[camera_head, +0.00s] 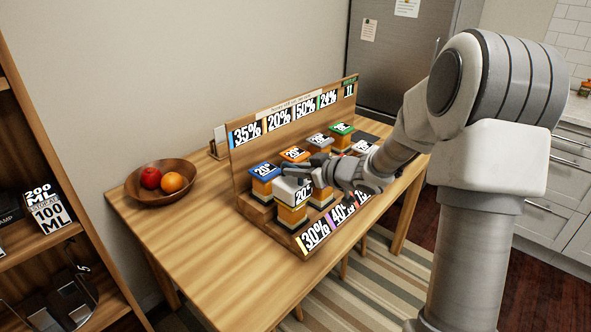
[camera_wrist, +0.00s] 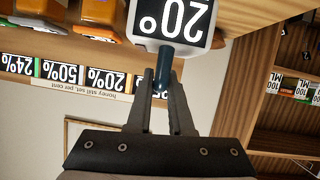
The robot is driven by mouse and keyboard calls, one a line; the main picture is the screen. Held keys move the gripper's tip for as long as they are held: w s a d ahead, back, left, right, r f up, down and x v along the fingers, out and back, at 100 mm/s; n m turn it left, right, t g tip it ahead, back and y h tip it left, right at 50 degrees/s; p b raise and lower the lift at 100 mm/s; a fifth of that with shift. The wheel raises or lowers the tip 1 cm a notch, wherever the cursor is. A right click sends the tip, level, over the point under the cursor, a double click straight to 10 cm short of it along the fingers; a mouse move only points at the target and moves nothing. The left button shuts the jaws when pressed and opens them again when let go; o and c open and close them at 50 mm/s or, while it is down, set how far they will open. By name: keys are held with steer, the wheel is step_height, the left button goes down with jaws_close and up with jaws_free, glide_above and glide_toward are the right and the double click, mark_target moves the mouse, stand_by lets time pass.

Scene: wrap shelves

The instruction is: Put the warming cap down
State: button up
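The warming cap is white with a black "20°" label (camera_head: 303,190). In the head view it is at the front left of the wooden rack, directly over an amber jar (camera_head: 292,214); I cannot tell whether it rests on the jar. In the wrist view the cap (camera_wrist: 143,35) is beyond my fingertips, with its dark knob (camera_wrist: 163,66) between them. My gripper (camera_wrist: 163,82) appears shut on that knob. In the head view my gripper (camera_head: 309,168) reaches in from the right, and the fingertips are small there.
The rack's back board (camera_head: 240,165) carries percent labels. Several capped jars with blue (camera_head: 263,169), orange (camera_head: 295,154) and green (camera_head: 341,128) tops stand close by. A fruit bowl (camera_head: 160,197) is at the table's left. The table's front left is clear.

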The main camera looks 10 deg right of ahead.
steer(key=o, duration=0.4)
steer(key=shift+r, duration=0.25)
steer(key=p+v, duration=0.3)
steer(key=v, duration=0.9)
steer(key=shift+f, duration=0.15)
